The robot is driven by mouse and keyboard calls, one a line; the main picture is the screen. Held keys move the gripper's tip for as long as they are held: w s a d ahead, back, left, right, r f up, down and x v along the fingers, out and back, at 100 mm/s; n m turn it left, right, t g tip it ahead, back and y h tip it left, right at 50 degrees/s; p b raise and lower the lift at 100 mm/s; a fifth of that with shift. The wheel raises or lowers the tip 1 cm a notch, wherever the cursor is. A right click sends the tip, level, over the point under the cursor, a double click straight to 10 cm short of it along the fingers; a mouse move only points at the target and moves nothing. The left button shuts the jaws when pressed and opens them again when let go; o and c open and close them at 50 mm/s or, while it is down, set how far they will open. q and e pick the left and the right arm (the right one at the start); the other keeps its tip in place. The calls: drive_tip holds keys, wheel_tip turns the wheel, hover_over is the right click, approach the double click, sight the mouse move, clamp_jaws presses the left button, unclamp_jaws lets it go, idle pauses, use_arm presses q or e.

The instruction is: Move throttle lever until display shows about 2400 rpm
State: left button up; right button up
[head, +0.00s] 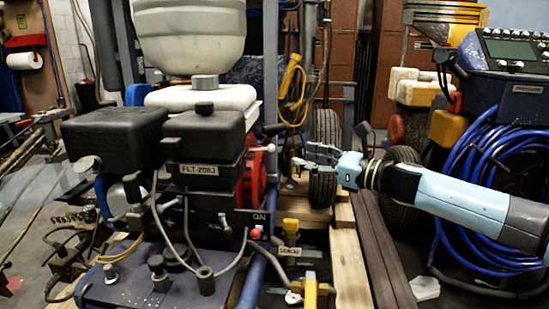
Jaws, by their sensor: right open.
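The engine unit, with a label reading FLT-208J (198,170), stands left of centre. Small levers stick out from its right side near the red housing (252,180), one with a pale round knob (270,148); I cannot tell for certain which is the throttle lever. A screen (510,48) sits on the blue machine at the upper right; no rpm figure is readable on it. My right gripper (303,155) reaches in from the right, open and empty, its fingers pointing left toward the levers with a gap between. My left gripper is out of view.
A black wheel (323,185) stands below and behind my right gripper. Blue coiled hose (480,190) hangs at the right. A red knob (255,234) and a yellow valve (291,226) sit low beside the engine. Wooden boards (347,255) lie beneath.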

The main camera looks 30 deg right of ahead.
sight(274, 149)
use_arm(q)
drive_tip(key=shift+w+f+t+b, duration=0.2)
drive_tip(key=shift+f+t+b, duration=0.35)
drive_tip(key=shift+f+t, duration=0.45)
use_arm(e)
drive_tip(key=x, duration=0.9)
drive_tip(key=shift+f, duration=0.1)
clamp_jaws()
drive_tip(key=shift+d, duration=0.1)
